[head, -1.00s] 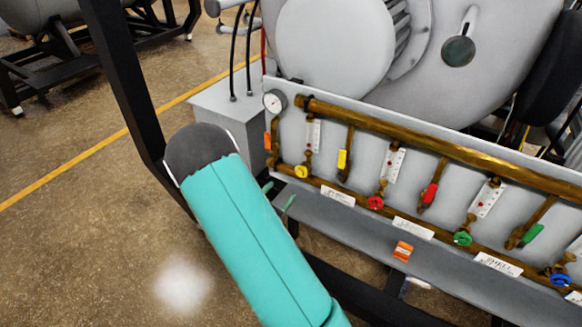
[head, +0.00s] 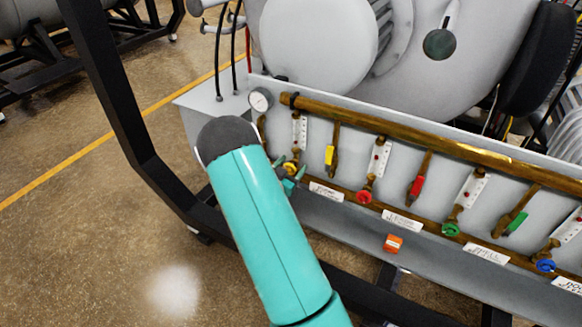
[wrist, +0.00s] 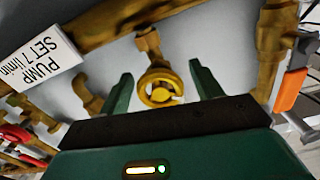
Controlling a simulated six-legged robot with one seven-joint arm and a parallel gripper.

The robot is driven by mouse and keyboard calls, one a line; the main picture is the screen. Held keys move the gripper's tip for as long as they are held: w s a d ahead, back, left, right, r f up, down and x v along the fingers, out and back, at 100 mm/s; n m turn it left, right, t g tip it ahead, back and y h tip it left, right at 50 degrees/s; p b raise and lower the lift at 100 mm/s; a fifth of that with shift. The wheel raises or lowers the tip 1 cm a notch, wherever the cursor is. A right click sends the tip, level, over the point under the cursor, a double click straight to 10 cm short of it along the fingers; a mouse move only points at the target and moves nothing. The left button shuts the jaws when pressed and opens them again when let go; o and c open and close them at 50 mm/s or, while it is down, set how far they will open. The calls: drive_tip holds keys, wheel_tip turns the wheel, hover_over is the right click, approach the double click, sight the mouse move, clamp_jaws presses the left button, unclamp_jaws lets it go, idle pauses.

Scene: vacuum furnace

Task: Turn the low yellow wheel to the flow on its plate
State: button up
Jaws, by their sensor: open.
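The low yellow wheel (head: 290,168) sits at the left end of the lower brass pipe, under a white scale strip (head: 299,131). In the wrist view the yellow wheel (wrist: 160,94) is between the two green fingers of my gripper (wrist: 160,74), which is open. A gap shows on each side of the wheel. In the head view my gripper (head: 289,171) is at the wheel, partly hidden by my forearm. The white plate (wrist: 46,58) reads "PUMP SET 7 l/min" in the wrist view. The plate (head: 327,191) is too small to read in the head view.
A yellow lever (head: 329,155) is right of the wheel. Red (head: 364,196), green (head: 450,229) and blue (head: 545,266) wheels follow along the pipe. An orange handle (wrist: 291,89) is close on the right in the wrist view. A round gauge (head: 261,99) is above left.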

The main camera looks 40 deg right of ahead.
drive_tip(key=c, duration=1)
